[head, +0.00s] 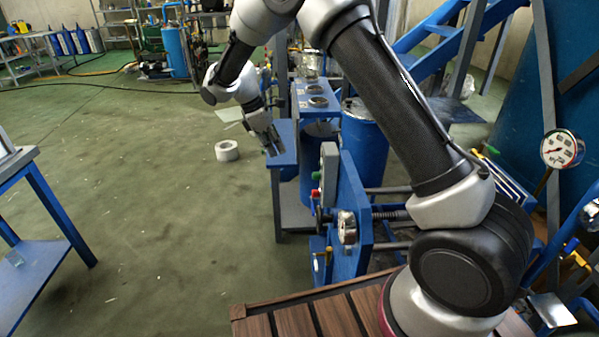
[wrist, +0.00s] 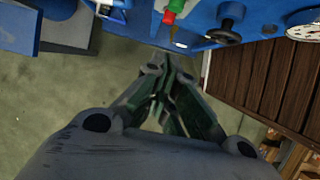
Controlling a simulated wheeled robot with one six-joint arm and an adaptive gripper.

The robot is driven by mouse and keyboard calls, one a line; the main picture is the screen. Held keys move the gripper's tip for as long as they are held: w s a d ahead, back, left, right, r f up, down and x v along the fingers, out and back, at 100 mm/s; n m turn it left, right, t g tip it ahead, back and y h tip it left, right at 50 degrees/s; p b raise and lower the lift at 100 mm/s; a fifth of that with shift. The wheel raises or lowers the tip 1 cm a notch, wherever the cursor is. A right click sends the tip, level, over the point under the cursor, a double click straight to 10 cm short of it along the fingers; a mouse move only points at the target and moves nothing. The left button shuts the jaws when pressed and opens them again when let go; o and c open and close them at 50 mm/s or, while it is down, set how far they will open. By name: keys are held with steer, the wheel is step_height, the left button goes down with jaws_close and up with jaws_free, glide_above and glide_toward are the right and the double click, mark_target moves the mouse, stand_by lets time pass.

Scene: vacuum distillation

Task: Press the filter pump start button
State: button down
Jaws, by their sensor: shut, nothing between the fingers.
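A grey control box (head: 329,168) on the blue filter pump panel (head: 351,215) carries a green button (head: 316,176) and a red button (head: 315,194) on its left side. The green button (wrist: 169,18) and red button (wrist: 177,5) also show at the top of the wrist view. No label tells which one is the start button. My gripper (head: 273,148) hangs in the air left of and above the box, pointing down, apart from both buttons. In the wrist view my gripper (wrist: 165,66) has its fingers together with nothing held.
A blue table (head: 285,140) stands behind my gripper. Brown slatted decking (head: 290,318) lies in front. The green floor to the left is open, with a white roll (head: 227,151) on it.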

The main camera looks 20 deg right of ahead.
mark_target(317, 176)
steer(key=s+d+f, duration=0.1)
steer(key=d+f, duration=0.6)
steer(key=f, duration=0.2)
steer(key=shift+s+d+f, duration=0.15)
steer(key=shift+s+d, duration=0.1)
steer(key=shift+d, duration=0.1)
steer(key=shift+d, duration=0.1)
